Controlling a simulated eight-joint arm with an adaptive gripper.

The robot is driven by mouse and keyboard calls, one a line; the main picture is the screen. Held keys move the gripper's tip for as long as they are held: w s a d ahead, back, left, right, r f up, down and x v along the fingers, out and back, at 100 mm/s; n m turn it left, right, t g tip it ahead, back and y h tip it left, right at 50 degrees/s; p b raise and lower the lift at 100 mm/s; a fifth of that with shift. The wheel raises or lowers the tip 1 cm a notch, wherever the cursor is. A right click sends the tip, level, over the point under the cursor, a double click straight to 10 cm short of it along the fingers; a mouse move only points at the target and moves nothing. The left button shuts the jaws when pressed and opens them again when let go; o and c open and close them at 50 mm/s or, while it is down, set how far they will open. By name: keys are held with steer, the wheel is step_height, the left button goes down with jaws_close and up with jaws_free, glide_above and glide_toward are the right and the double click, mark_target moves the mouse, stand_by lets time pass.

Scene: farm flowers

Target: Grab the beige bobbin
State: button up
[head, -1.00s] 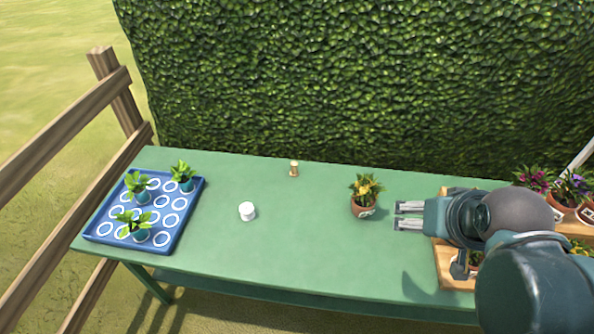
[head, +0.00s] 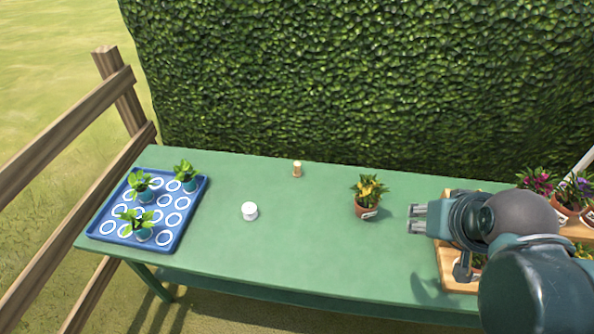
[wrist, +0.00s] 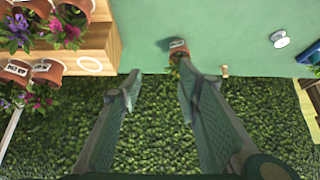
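The beige bobbin (head: 297,169) stands upright near the back edge of the green table, left of the yellow-flowered pot. In the wrist view the small beige bobbin (wrist: 224,71) lies near the table edge, just right of the right finger. My gripper (head: 416,218) is on the right side of the table, well to the right of the bobbin, pointing left. In the wrist view my gripper (wrist: 160,85) has its two fingers spread apart with nothing held between them.
A yellow-flowered pot (head: 367,211) stands between my gripper and the bobbin. A blue tray (head: 112,236) with small plants is at the left. Wooden shelving (head: 447,262) with flower pots is at the right. A hedge (head: 350,80) rises behind.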

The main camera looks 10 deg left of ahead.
steer(key=w+a+r+n+g, duration=0.1)
steer(key=w+a+r+n, duration=0.15)
steer(key=w, duration=0.35)
steer(key=w+a+r+n+g, duration=0.1)
steer(key=w+a+n, duration=0.15)
steer(key=w, duration=0.45)
steer(key=n+g+p, duration=0.1)
steer(key=n+g, duration=0.4)
steer(key=n, duration=0.6)
glide_above(297, 164)
steer(key=f, duration=2.6)
steer(key=shift+s+d+f, duration=0.1)
steer(key=shift+d+f, duration=0.2)
steer(key=shift+f, duration=0.05)
steer(key=shift+a+f, duration=0.4)
steer(key=shift+f, duration=0.2)
steer(key=shift+f, duration=1.3)
